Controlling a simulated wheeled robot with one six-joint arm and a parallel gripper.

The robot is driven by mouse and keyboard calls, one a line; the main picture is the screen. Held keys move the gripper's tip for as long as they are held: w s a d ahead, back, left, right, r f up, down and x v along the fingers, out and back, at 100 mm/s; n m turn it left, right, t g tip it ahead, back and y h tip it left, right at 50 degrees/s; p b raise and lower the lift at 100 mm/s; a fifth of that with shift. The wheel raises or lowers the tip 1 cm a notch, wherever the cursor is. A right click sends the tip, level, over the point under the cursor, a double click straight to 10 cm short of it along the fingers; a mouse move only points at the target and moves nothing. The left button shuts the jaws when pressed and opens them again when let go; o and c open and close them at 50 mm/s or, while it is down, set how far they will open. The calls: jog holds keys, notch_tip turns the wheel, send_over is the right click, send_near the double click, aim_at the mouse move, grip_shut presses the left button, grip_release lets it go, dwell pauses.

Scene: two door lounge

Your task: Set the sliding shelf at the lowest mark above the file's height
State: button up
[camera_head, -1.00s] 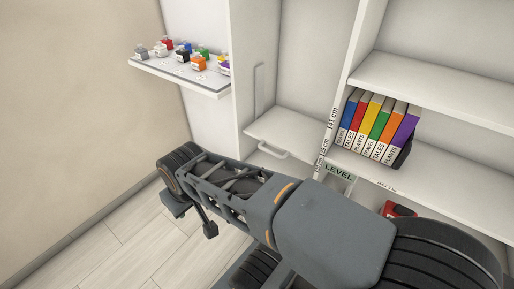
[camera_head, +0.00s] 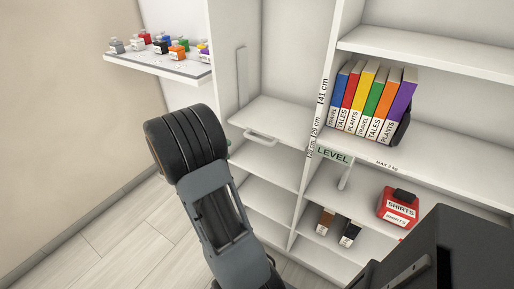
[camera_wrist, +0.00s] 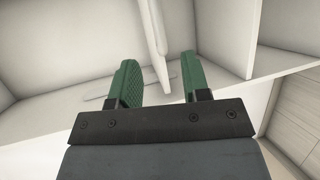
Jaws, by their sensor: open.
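The sliding shelf (camera_head: 277,118) is a white board in the left bay of the cabinet, with a pale bar handle (camera_head: 262,138) on its front edge. Height marks (camera_head: 322,92) run up the divider to its right; the top one reads 141 cm and the lower ones are crowded. A green LEVEL label (camera_head: 333,155) sits below them. I cannot tell which file is meant; several coloured upright spines (camera_head: 368,105) stand in the right bay. My gripper (camera_wrist: 160,82) is open in the wrist view, facing white panels, with nothing between its fingers.
A wall shelf (camera_head: 155,66) with small coloured bottles is at the upper left. A red SHIRTS box (camera_head: 398,208) and two small boxes (camera_head: 337,228) stand on lower right shelves. A pale lever-like piece (camera_head: 345,178) hangs below LEVEL. Floor is clear at lower left.

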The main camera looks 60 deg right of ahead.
aim_at(257, 140)
jog(key=shift+h, duration=0.5)
jog(key=x, duration=1.4)
jog(key=shift+w+d+f, duration=0.2)
jog(key=shift+d+f, duration=0.15)
jog(key=shift+d, duration=0.15)
grip_shut()
